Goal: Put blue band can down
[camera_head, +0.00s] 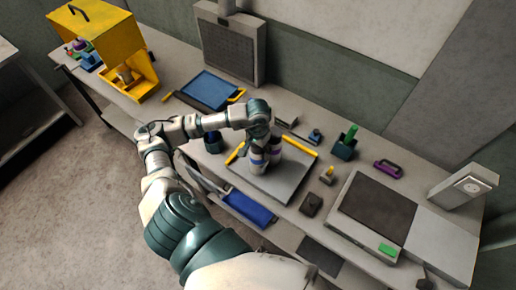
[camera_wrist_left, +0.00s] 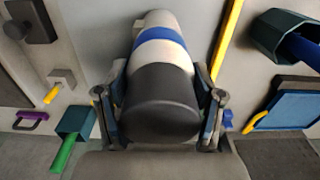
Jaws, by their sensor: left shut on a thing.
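The blue band can (camera_wrist_left: 162,50) is pale with a blue band and a dark near end. It fills the middle of the left wrist view, between the two fingers of my left gripper (camera_wrist_left: 162,78), which is shut on it. In the head view my left gripper (camera_head: 262,140) points down over a grey board with yellow edge strips (camera_head: 264,184). The can's blue band (camera_head: 257,158) shows low beneath the wrist, over the board. I cannot tell whether the can touches the board. My right gripper is not in view.
A blue tray (camera_head: 207,89) lies behind, and a blue bin (camera_head: 249,208) is at the front edge. To the right are a dark green holder (camera_head: 343,149), a purple handle (camera_head: 387,168), a dark block (camera_head: 311,204) and a flat dark-topped unit (camera_head: 376,207). A yellow housing (camera_head: 105,35) stands far left.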

